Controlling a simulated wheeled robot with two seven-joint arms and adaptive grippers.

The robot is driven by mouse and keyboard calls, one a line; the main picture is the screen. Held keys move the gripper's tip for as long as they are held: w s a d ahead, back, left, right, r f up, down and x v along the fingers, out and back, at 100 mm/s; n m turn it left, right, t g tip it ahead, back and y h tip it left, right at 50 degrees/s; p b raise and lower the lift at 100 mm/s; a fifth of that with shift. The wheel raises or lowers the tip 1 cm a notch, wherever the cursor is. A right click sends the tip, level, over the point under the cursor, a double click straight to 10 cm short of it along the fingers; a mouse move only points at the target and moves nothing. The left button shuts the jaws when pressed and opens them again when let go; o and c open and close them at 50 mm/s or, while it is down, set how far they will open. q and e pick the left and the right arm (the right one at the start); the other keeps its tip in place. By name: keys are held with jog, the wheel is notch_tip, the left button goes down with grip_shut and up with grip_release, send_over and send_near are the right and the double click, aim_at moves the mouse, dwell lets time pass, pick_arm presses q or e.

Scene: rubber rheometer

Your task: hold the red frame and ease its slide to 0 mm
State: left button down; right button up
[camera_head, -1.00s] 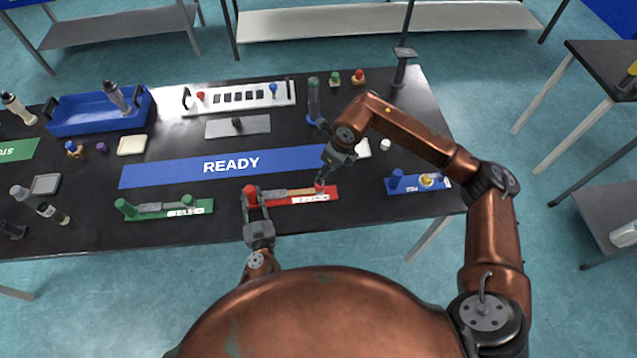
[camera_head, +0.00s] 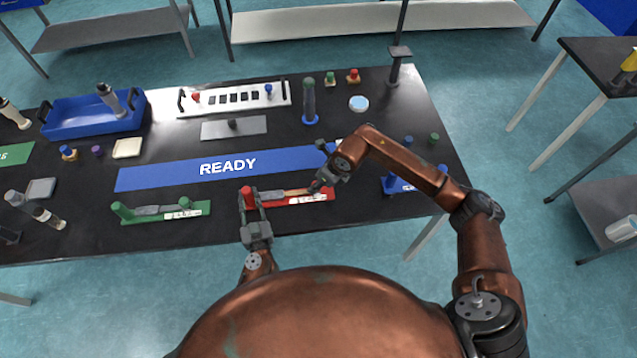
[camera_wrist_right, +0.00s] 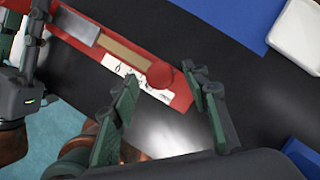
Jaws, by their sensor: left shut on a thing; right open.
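The red frame (camera_head: 292,201) lies on the black table in front of the READY banner. It has a red post at its left end, a grey slide piece with a tan strip, and a white label. My left gripper (camera_head: 250,207) is shut on the frame's left end by the post. My right gripper (camera_head: 320,184) is over the frame's right end. In the right wrist view, the right gripper (camera_wrist_right: 163,88) is open, its fingertips on either side of the red knob (camera_wrist_right: 160,74). Contact with the knob cannot be told. The scale reading is too small to read.
A green frame (camera_head: 165,213) lies to the left and a blue frame (camera_head: 408,188) to the right, partly behind my right arm. The READY banner (camera_head: 190,174) lies behind. A blue-green upright tool (camera_head: 309,100) stands further back. Bare table lies between the frames.

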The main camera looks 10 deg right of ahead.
jog(key=shift+w+a+f, duration=0.1)
jog(key=shift+w+f, duration=0.05)
jog(key=shift+f, duration=0.4)
jog(key=shift+c, duration=0.7)
grip_shut()
